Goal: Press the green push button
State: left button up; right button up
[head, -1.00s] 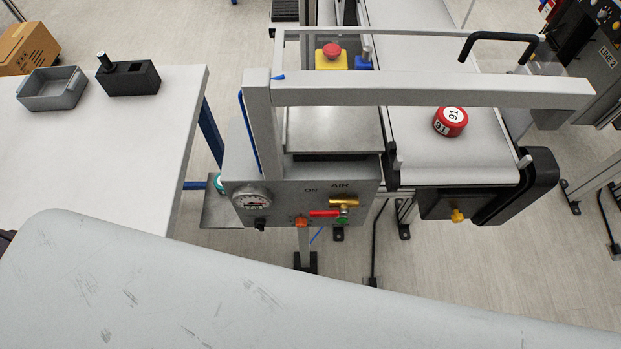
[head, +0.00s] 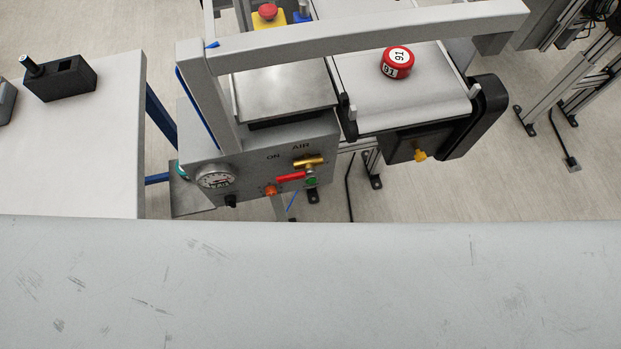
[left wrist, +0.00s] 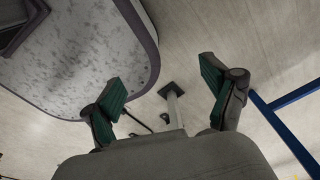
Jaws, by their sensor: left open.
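A small green round part (head: 312,181), which looks like the green push button, is on the front of the grey control panel (head: 240,152), below the brass and red AIR valve. It is partly covered by the valve, so its full shape cannot be told. My left gripper (left wrist: 163,88) shows only in the left wrist view. It is open and empty, with its green-padded fingers wide apart above the floor. The green part and the panel are not in that view. My right gripper is in neither view.
The panel also has a gauge (head: 215,177), a black knob (head: 231,201) and an orange button (head: 270,190). A grey frame bar (head: 370,37) crosses above. A red can (head: 397,63) sits on the belt (head: 440,95). A white table (head: 100,150) holds a black block (head: 62,80).

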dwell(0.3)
pick_arm(q)
grip_shut()
dwell(0.4)
jog(key=shift+s, duration=0.1)
dwell(1.0)
